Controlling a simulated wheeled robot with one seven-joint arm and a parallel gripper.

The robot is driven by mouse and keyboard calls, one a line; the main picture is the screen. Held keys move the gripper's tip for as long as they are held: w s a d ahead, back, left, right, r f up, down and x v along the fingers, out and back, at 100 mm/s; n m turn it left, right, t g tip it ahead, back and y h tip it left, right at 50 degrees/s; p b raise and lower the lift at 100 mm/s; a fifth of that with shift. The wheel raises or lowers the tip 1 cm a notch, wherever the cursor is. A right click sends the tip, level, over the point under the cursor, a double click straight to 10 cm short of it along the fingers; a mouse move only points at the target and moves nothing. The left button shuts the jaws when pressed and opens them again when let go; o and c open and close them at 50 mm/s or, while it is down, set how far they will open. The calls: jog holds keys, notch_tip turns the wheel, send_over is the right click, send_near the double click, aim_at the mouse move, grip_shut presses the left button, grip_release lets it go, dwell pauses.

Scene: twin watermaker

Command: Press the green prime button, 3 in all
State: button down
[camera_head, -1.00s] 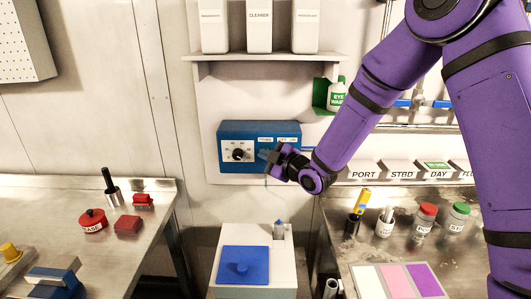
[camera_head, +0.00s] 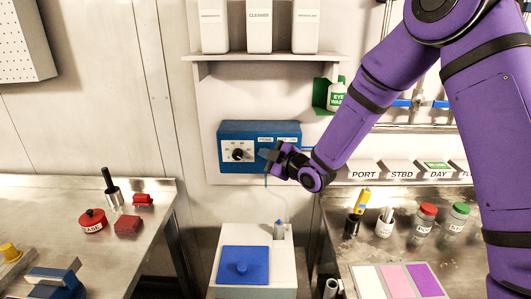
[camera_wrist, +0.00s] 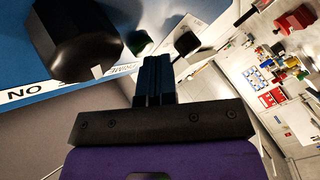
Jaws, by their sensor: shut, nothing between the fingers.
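The blue control box (camera_head: 260,132) is mounted on the wall below the shelf, with a black knob (camera_head: 238,154) on a white dial at its left. My gripper (camera_head: 268,155) is at the right part of the box's front, its fingers together. In the wrist view my shut fingers (camera_wrist: 153,78) point at the blue panel (camera_wrist: 60,95), close to a partly hidden PRIME label (camera_wrist: 125,70). The large black knob (camera_wrist: 75,40) is left of them. Contact cannot be told.
The left bench (camera_head: 60,195) holds red items and a black-handled tool. The right bench (camera_head: 330,240) holds jars, cups and a coloured chart (camera_head: 370,283). White containers stand on the shelf (camera_head: 265,57) above.

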jog(key=shift+s, duration=0.85)
jog(key=shift+s, duration=0.15)
jog(key=shift+s+a, duration=0.1)
jog(key=shift+s, duration=2.25)
dwell(1.0)
jog(key=s+m, duration=0.1)
jog(key=m, duration=0.4)
jog(key=s+m, duration=0.1)
jog(key=m, duration=0.5)
jog(key=s+f+m, duration=0.1)
jog(key=m, duration=0.5)
jog(key=shift+s+h, duration=0.4)
